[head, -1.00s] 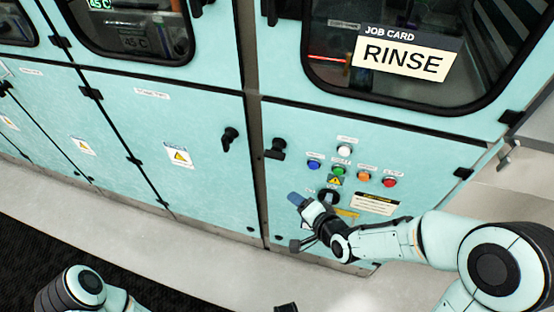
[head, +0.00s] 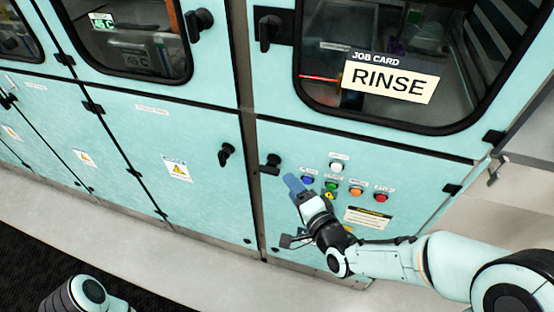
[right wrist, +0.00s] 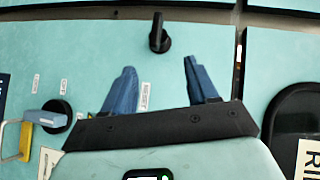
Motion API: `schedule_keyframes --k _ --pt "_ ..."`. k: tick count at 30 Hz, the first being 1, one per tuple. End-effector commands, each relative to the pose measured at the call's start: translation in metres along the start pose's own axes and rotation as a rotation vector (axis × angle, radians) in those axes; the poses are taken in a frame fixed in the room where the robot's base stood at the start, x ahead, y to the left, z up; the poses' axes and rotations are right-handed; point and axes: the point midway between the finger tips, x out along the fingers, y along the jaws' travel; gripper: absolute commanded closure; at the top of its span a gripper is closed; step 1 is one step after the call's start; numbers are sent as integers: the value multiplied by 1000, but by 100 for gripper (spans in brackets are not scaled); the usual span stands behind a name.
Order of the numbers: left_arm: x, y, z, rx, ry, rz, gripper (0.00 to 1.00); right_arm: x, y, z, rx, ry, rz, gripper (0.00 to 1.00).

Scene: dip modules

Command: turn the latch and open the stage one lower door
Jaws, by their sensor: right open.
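The lower door (head: 320,151) with the push buttons is pale teal and shut. Its black latch (head: 270,163) is near the door's upper left corner. My right gripper (head: 292,183) is in front of this door, just below and right of the latch. In the right wrist view the blue fingers are spread and empty, and the latch (right wrist: 158,33) shows beyond them, between their lines, apart from both. I cannot read a stage number on this door. My left gripper is out of view; only part of my left arm shows.
Several coloured push buttons (head: 355,190) sit right of my right gripper. A rotary switch (right wrist: 57,115) shows in the right wrist view. The neighbouring lower door has its own black latch (head: 226,154). Above is a windowed door with a RINSE card (head: 390,82). The floor in front is clear.

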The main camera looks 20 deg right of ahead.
Motion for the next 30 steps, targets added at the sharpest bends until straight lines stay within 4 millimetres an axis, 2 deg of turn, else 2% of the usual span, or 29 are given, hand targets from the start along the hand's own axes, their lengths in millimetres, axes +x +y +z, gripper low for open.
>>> schedule_keyframes --k 4,9,15,21,29,30 --pt "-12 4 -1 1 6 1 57 22 0 1 5 -2 1 42" --pt "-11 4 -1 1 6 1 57 58 1 1 5 -2 -2 42" --pt "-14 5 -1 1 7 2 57 88 1 1 3 -1 -2 42" --pt "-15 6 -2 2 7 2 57 100 1 1 1 0 -2 42" --pt "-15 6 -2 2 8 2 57 101 1 1 0 0 -1 42" --pt "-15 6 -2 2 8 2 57 101 1 1 0 0 -1 51"
